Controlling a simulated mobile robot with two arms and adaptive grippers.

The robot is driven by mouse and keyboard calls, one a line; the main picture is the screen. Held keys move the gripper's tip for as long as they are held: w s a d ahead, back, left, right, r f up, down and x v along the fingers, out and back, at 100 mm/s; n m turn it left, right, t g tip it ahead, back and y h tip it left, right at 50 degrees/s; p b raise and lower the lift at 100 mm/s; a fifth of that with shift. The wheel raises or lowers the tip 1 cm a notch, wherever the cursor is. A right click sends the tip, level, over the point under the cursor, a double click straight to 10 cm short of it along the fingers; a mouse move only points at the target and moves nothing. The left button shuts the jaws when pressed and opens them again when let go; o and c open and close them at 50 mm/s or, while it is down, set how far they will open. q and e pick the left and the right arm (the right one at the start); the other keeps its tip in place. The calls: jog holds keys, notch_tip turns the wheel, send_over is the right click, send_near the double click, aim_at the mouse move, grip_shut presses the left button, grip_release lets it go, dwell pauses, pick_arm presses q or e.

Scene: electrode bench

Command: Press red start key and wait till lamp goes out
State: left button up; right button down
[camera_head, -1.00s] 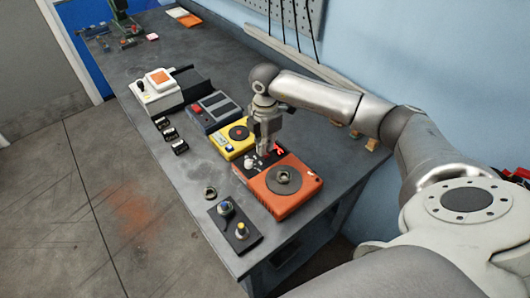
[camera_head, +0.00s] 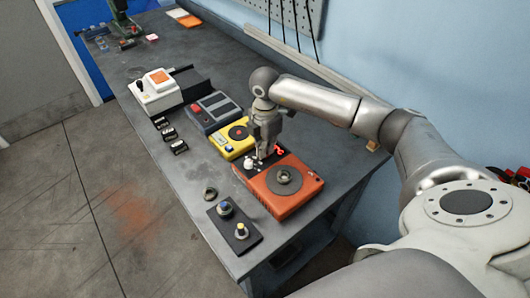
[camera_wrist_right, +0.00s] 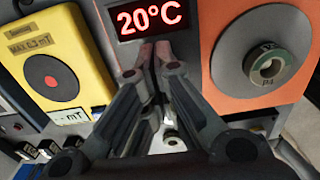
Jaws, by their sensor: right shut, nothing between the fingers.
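My right gripper (camera_head: 261,156) is shut and empty, pointing down over the dark control strip at the back of the orange device (camera_head: 268,190). In the right wrist view its closed fingertips (camera_wrist_right: 157,72) are just below the lit red "20°C" display (camera_wrist_right: 150,18). I cannot tell whether they touch the panel. A red key (camera_head: 196,107) shows on the grey device (camera_head: 216,125). The yellow device (camera_head: 221,143) has a red spot in a black disc (camera_wrist_right: 52,80). I cannot make out which part is the start key or the lamp. My left gripper is not in view.
A white knob (camera_head: 249,163) stands close beside the gripper. A dark plate with two knobs (camera_head: 245,238) lies at the bench's front corner. A white device with an orange top (camera_head: 150,95) stands farther back.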

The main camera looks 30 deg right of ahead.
jog(key=shift+r, duration=0.1)
jog(key=shift+r+p, duration=2.25)
jog(key=shift+r, duration=0.7)
jog(key=shift+f, duration=0.1)
